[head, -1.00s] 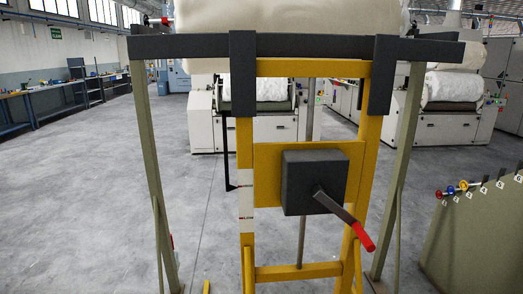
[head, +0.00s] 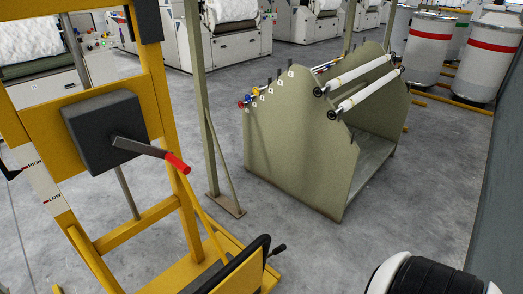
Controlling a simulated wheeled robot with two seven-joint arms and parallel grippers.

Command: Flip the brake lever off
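A lever with a red grip (head: 177,162) sticks out to the lower right from a dark box (head: 104,130) on a yellow upright frame (head: 160,115). A smaller dark lever with a knob end (head: 278,249) shows low down, beside a black panel (head: 238,270) at the frame's base. No label tells me which one is the brake lever. Neither of my grippers is in view. A rounded white and black part at the bottom right looks like part of my arm, but its gripper does not show.
An olive rack (head: 300,145) with white rollers (head: 360,68) stands right of the frame, beyond a green post (head: 205,110). White drums with red bands (head: 430,45) stand at the back right. A dark wall-like surface (head: 500,180) bounds the right. Grey floor (head: 400,220) is open between.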

